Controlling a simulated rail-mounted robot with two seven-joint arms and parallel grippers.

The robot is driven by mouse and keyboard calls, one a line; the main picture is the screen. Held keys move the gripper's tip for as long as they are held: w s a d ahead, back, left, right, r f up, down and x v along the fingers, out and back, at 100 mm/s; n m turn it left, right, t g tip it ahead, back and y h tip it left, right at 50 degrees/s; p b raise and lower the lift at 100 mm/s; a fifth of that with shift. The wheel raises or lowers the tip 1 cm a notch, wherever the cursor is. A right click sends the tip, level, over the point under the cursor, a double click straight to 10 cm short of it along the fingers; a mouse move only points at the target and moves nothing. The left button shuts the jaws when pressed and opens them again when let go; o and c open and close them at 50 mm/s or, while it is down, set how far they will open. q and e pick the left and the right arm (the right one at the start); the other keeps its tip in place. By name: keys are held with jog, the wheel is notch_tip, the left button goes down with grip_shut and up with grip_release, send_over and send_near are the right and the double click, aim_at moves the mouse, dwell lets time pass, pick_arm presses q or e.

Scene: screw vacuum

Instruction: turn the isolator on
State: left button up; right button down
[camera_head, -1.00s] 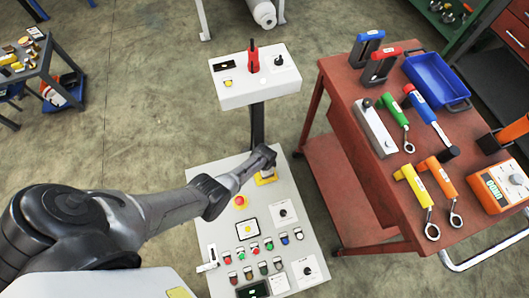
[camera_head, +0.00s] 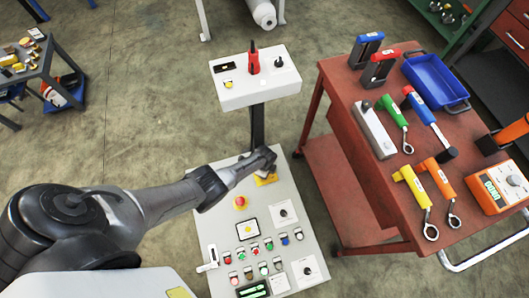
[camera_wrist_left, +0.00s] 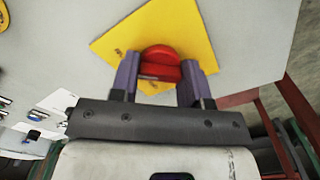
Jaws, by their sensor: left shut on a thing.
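The isolator is a red rotary knob (camera_wrist_left: 160,66) on a yellow square plate (camera_wrist_left: 155,30) in the left wrist view. In the head view the yellow plate (camera_head: 267,180) shows at the upper right of the light grey control panel (camera_head: 220,186), and the knob is hidden by my gripper. My left gripper (camera_wrist_left: 163,78) is shut on the red knob, with one purple finger on each side of it. In the head view my left gripper (camera_head: 266,164) is over the plate. My right gripper is in neither view.
The panel also carries a red emergency stop (camera_head: 240,203), a small screen (camera_head: 247,228), rotary dials and several buttons. A white box (camera_head: 255,84) stands behind the panel on a post. A red tool cart (camera_head: 400,190) stands at the right.

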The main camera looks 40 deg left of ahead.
pick_arm(q)
jog(key=shift+m, duration=0.4)
jog(key=o, duration=0.9)
jog(key=shift+r+p, duration=4.6)
jog(key=shift+r, duration=2.3)
